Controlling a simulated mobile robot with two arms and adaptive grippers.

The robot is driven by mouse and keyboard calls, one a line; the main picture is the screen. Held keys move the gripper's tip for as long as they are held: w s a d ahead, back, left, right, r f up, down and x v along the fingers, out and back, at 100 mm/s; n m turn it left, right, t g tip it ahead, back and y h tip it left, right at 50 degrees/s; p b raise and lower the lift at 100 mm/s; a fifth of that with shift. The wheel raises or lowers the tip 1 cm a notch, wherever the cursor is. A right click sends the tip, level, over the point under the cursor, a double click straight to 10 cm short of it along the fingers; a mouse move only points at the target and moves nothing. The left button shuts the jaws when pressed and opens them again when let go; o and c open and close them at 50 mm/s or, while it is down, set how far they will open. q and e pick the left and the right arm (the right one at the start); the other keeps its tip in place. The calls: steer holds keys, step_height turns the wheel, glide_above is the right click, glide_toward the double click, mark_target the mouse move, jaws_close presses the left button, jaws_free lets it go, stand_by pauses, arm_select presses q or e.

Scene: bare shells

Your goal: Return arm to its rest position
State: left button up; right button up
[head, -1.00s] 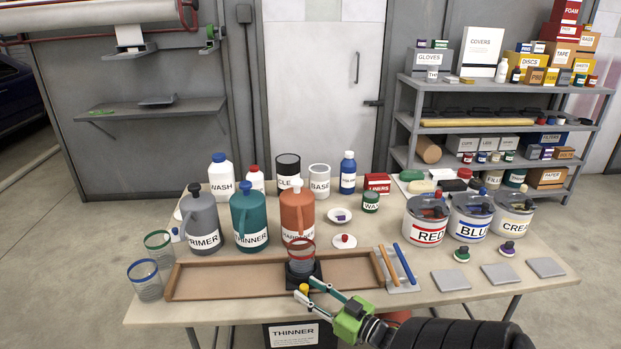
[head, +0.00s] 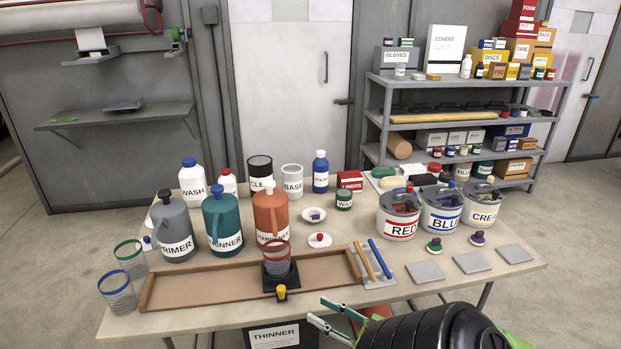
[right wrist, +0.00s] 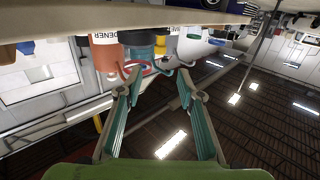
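My right gripper (head: 319,309) is over the front edge of the table, at the lower middle of the head view. Its two fingers are spread apart with nothing between them. The right wrist view also shows the fingers (right wrist: 157,76) apart and empty. A red-rimmed clear cup (head: 277,258) stands on a black stand (head: 290,277) with a yellow knob (head: 281,292) at its front. The gripper is to the right of the knob, clear of it. My left gripper is not in view.
The stand sits in a long wooden tray (head: 200,287). Primer (head: 174,230), thinner (head: 222,225) and hardener (head: 270,215) jugs stand behind it. Two rimmed cups are at left. Orange and blue sticks (head: 380,258), paint cans (head: 399,215) and grey tiles (head: 425,272) are at right.

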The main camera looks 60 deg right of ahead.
steer(key=shift+s, duration=0.3)
stand_by(0.4)
